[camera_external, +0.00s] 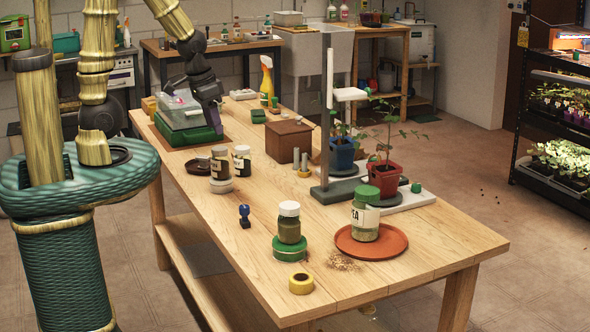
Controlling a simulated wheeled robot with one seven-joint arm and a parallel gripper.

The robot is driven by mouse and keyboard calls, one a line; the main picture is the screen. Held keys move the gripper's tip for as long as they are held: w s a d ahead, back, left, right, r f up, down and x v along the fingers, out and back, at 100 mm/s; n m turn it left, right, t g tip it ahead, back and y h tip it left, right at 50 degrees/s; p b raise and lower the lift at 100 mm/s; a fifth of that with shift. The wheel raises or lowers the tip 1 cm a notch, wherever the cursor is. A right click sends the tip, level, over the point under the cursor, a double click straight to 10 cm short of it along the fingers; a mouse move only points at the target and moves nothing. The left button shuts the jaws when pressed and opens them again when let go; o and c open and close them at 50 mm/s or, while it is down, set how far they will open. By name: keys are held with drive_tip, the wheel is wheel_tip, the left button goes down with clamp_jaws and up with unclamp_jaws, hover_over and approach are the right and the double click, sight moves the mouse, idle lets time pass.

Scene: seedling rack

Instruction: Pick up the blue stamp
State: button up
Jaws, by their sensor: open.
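The blue stamp (245,211) is a small upright object with a rounded blue top and a darker foot. It stands on the wooden table (262,268) near its left edge, left of the white-lidded jar. My gripper (214,122) is at the far left end of the table, beside the green-based clear box, well apart from the stamp. Its jaws are open; the fingers are small and dark here, and I cannot tell whether they touch the box.
A white-lidded jar (289,226) on a green lid, a yellow tape roll (301,284) and two dark jars (220,165) stand around the stamp. The clear box (184,110) and a brown box (288,141) are farther back. Bare wood surrounds the stamp.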

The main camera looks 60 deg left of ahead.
drive_tip(key=w+a+f+m+g+y+p, duration=0.1)
drive_tip(key=w+a+f+m+p, duration=0.15)
drive_tip(key=a+f, duration=0.6)
drive_tip(key=s+a+f+m+h+p, duration=0.1)
drive_tip(key=s+f+m+p, duration=0.1)
drive_tip(key=f, duration=0.1)
drive_tip(key=s+a+f+m+h+p, duration=0.1)
drive_tip(key=f+m, duration=0.2)
drive_tip(key=s+a+f+m+h+p, duration=0.1)
drive_tip(key=s+f+m+h+p, duration=0.1)
drive_tip(key=f, duration=0.2)
drive_tip(key=shift+s+a+p, duration=0.3)
drive_tip(key=shift+s+a, duration=0.05)
drive_tip(key=d+h+p, duration=0.1)
drive_tip(key=d+m+t+h+p, duration=0.1)
drive_tip(key=shift+s+d+f, duration=0.15)
drive_tip(key=shift+s+d, duration=0.2)
drive_tip(key=shift+d, duration=0.05)
drive_tip(key=s+d+r+t+h+p, duration=0.3)
drive_tip(key=d+r+t+h+p, duration=0.1)
drive_tip(key=d+t+h+p, duration=0.1)
drive_tip(key=d+t+p, duration=0.1)
drive_tip(key=d, duration=0.1)
drive_tip(key=shift+d+r, duration=0.35)
drive_tip(key=shift+d, duration=0.05)
drive_tip(key=shift+w+n, duration=0.1)
drive_tip(key=shift+n, duration=0.15)
